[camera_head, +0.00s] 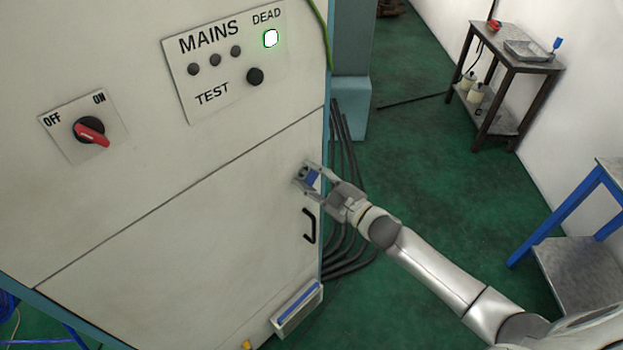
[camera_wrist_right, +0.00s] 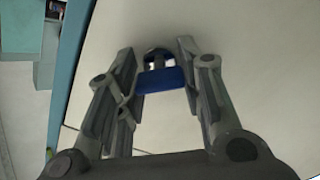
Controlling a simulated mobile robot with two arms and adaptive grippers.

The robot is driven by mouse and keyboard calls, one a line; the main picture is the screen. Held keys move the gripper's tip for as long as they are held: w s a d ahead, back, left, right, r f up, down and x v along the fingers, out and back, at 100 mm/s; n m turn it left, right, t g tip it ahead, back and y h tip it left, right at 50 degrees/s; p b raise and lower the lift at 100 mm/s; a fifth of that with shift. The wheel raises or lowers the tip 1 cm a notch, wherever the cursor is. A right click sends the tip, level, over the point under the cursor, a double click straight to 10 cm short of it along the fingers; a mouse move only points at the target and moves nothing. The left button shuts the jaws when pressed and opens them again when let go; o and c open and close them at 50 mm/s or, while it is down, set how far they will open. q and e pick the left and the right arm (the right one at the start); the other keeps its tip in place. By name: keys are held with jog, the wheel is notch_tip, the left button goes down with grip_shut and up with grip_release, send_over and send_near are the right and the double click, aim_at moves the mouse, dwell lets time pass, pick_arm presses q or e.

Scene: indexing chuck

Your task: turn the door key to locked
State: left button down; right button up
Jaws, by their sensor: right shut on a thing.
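The door key has a blue grip (camera_head: 312,178) and sits in a round dark lock on the lower cabinet door (camera_head: 200,260), above the black handle. My right gripper (camera_head: 309,177) is at the lock, its fingers on either side of the key. In the right wrist view the blue key (camera_wrist_right: 161,80) lies between the two fingertips (camera_wrist_right: 161,65), with the round lock just beyond it. The gripper is shut on the key. The key's exact turn angle is hard to tell. My left gripper is not in view.
The black door handle (camera_head: 309,226) is just below my right gripper. Dark cables (camera_head: 345,245) run beside the cabinet. A red switch (camera_head: 92,132) and a MAINS panel (camera_head: 225,60) with a lit DEAD lamp are above. Green floor is open to the right, before a side table (camera_head: 510,60).

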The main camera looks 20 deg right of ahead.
jog(key=n+b, duration=0.1)
jog(key=n, duration=0.4)
jog(key=shift+f+n+b, duration=0.15)
jog(key=shift+n+b, duration=0.15)
jog(key=shift+b, duration=0.05)
jog(key=shift+n+b, duration=0.6)
jog(key=shift+n, duration=1.3)
jog(key=o, duration=1)
jog(key=shift+o, duration=0.2)
jog(key=v, duration=1.2)
